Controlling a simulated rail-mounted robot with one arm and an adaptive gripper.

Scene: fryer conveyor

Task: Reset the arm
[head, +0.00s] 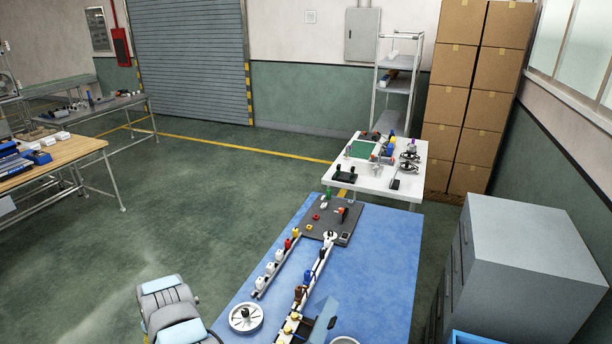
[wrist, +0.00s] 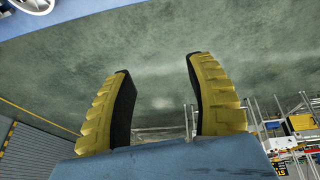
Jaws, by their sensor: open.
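My gripper (wrist: 160,95) shows in the wrist view with its two yellow, black-lined fingers spread apart. It is open, with nothing between the fingers. Behind the fingers is the green floor, and the blue table's edge (wrist: 95,28) is at the top left. In the head view part of my arm (head: 170,305) is at the bottom, left of the blue table. The fingertips do not show clearly there.
The blue table (head: 385,235) carries a conveyor with several small coloured items, a white wheel (head: 246,317) and a dark board (head: 318,222). A grey cabinet (head: 530,250) stands at the right. A wooden bench (head: 75,160) is at the left. Open floor lies between.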

